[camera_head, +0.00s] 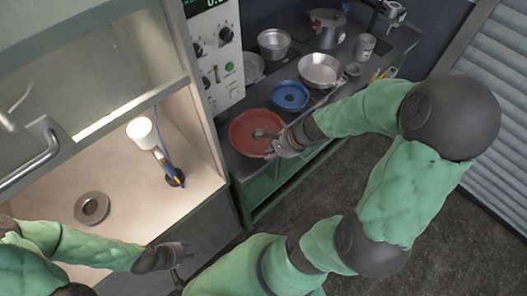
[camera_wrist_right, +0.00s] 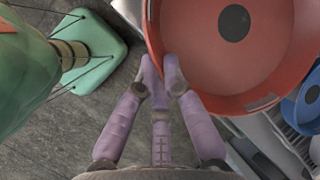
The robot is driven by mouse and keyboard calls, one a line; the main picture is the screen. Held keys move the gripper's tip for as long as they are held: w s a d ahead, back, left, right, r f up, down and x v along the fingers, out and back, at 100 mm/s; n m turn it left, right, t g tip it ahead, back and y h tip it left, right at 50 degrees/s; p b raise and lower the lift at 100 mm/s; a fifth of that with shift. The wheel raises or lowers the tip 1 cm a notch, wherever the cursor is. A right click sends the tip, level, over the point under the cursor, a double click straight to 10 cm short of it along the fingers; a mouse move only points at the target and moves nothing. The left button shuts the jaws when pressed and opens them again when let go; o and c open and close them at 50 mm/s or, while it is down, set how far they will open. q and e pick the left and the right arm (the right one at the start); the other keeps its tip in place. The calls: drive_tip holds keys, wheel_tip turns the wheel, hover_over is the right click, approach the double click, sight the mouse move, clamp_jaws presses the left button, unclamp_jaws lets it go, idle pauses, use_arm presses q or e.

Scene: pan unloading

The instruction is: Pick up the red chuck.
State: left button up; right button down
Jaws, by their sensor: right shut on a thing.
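The red chuck (camera_head: 243,126) is a wide, shallow red dish with a dark round centre. In the head view it lies at the near left end of the dark bench. My right gripper (camera_head: 272,146) reaches its right front edge. In the right wrist view the red chuck (camera_wrist_right: 270,55) fills the top right, and my right gripper's purple fingers (camera_wrist_right: 161,75) are closed on its rim at the lower left. My left gripper (camera_head: 180,265) is low at the bottom of the head view, away from the chuck; its jaw opening is unclear.
A blue dish (camera_head: 290,96) sits just behind the red chuck; metal pans (camera_head: 322,70) and a pot (camera_head: 274,42) stand further back. A machine cabinet (camera_head: 217,60) stands left of the bench. A grey ring (camera_head: 91,208) lies inside the lit enclosure. Dark floor is open at right.

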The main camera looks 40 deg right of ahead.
drive_tip(key=s+d+r, duration=0.4)
drive_tip(key=s+r, duration=0.1)
drive_tip(key=s, duration=0.4)
drive_tip(key=shift+s+r+p, duration=0.25)
drive_tip(key=shift+p, duration=0.1)
